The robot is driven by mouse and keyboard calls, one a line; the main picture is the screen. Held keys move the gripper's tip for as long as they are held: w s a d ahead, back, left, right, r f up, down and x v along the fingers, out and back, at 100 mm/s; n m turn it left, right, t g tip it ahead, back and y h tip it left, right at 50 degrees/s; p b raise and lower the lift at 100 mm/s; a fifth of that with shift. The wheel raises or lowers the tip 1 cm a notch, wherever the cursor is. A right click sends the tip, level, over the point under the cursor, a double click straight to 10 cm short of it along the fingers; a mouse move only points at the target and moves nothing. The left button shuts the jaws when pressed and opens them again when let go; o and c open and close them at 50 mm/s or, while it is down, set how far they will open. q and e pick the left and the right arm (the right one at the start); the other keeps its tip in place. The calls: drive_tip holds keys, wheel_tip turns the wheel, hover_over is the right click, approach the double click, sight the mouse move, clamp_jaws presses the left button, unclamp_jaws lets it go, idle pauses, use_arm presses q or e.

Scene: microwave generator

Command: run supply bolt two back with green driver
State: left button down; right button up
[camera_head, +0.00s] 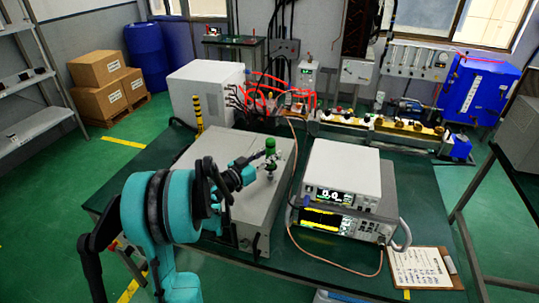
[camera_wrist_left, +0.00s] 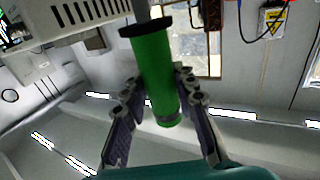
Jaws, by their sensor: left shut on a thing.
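The green driver (camera_head: 270,146) stands roughly upright over the right part of the long grey box (camera_head: 190,160) on the table. Its dark lower end reaches down close to the box top. I cannot tell whether it touches. My left gripper (camera_head: 262,158) reaches in from the left and is shut on the driver. In the left wrist view the driver's green handle (camera_wrist_left: 155,75) lies between the two fingers of the gripper (camera_wrist_left: 163,105), with a dark collar at its upper end. Supply bolt two cannot be made out. My right gripper is not in view.
A white instrument (camera_head: 345,170) sits stacked on another unit with a lit display, right of the grey box. A copper-coloured cable loops around them. A white cabinet (camera_head: 205,90) stands behind, and a clipboard (camera_head: 420,268) lies at the front right.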

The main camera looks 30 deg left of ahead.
sight(269, 140)
use_arm(q)
drive_tip(key=shift+f+b, duration=0.55)
idle(0.6)
drive_tip(key=shift+r, duration=0.25)
idle(1.4)
drive_tip(key=shift+r, duration=0.15)
drive_tip(key=shift+r+p, duration=0.55)
drive_tip(key=shift+p, duration=0.05)
drive_tip(key=shift+r+p, duration=2.7)
drive_tip(key=shift+r, duration=1.15)
drive_tip(key=shift+f, duration=0.1)
